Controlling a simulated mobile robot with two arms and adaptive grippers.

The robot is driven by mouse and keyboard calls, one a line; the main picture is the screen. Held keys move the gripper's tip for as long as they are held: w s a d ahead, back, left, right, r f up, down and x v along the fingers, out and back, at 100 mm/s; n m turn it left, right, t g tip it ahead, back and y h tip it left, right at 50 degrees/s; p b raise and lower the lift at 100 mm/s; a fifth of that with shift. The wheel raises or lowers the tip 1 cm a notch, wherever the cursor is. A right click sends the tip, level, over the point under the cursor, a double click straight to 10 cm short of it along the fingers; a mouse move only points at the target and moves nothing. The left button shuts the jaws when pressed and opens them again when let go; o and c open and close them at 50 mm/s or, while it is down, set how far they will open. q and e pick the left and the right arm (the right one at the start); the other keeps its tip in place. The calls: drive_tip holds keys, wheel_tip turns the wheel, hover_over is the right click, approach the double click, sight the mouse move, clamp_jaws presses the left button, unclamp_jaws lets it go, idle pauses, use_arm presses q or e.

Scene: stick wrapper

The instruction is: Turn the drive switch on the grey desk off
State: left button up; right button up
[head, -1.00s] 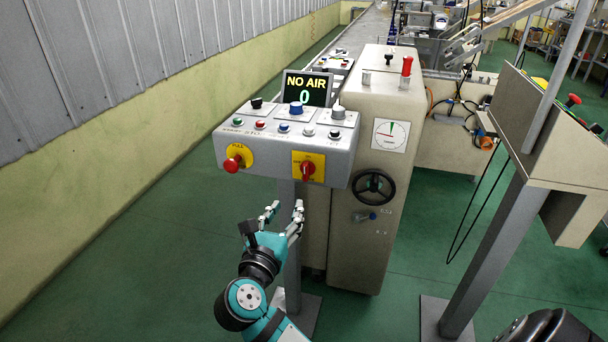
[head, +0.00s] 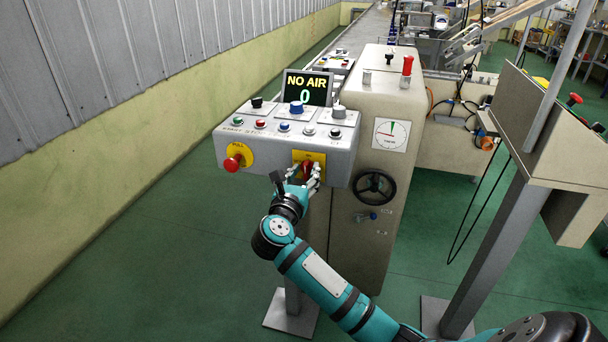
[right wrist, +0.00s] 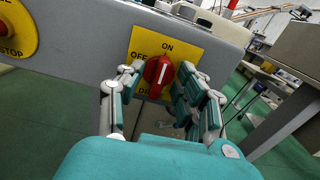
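The drive switch (head: 308,168) is a red rotary knob on a yellow plate on the front of the grey desk (head: 270,150). In the right wrist view the knob (right wrist: 158,71) has its white mark pointing up to the ON label, with OFF at its left. My right gripper (head: 303,171) is right in front of the switch, partly covering it in the head view. In the right wrist view its open fingers (right wrist: 160,80) stand on either side of the knob; I cannot tell whether they touch it. My left gripper is not in view.
A red stop button (head: 233,163) on a yellow disc is left of the switch. Several buttons, knobs and a display (head: 306,89) reading NO AIR 0 are on top. A beige cabinet (head: 385,125) with a black handwheel (head: 373,187) stands close at right. Floor at left is clear.

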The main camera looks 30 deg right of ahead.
clamp_jaws()
drive_tip(key=shift+r+n+p, duration=0.1)
drive_tip(key=shift+n+p, duration=0.7)
drive_tip(key=shift+p, duration=0.3)
drive_tip(key=shift+w+a+f+n+p, duration=0.1)
drive_tip(key=shift+f+n+p, duration=0.05)
drive_tip(key=shift+n+p, duration=2.45)
drive_tip(key=shift+a+f+n+p, duration=0.1)
drive_tip(key=shift+n+p, duration=2.35)
drive_tip(key=shift+n, duration=0.3)
drive_tip(key=shift+w+f+n+p, duration=0.1)
drive_tip(key=shift+f+n+p, duration=0.05)
drive_tip(key=shift+n+p, duration=2.45)
drive_tip(key=shift+n, duration=0.25)
drive_tip(key=shift+f, duration=0.1)
